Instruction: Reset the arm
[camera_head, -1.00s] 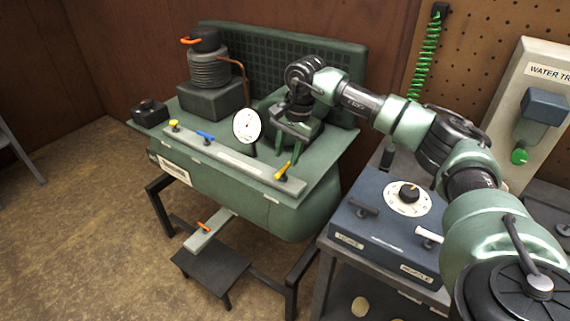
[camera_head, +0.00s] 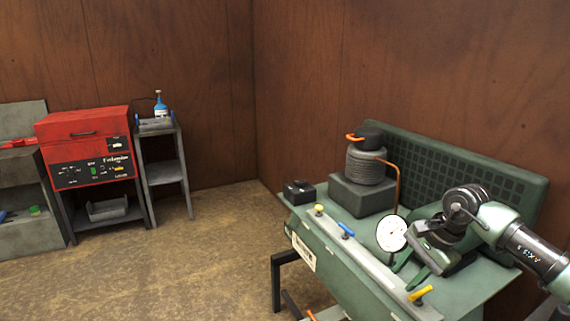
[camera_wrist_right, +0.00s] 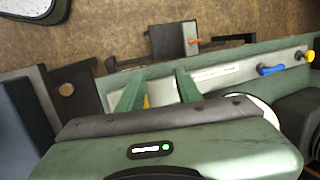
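My right arm comes in from the right in the head view. Its gripper (camera_head: 411,268) points down over the green compressor bench, just right of the round white gauge (camera_head: 391,234). In the right wrist view the two green fingers (camera_wrist_right: 158,92) stand apart with nothing held between them. A yellow-handled valve (camera_head: 420,293) on the grey rail is near the gripper; in the wrist view a bit of yellow (camera_wrist_right: 146,101) shows beyond the fingers. My left gripper is in neither view.
The green bench (camera_head: 325,262) carries a grey rail with blue (camera_head: 346,230) and yellow handles and a ribbed cylinder (camera_head: 365,167). A red cabinet (camera_head: 88,140) and grey stand (camera_head: 165,172) are at the far left. Open floor (camera_head: 180,265) lies between.

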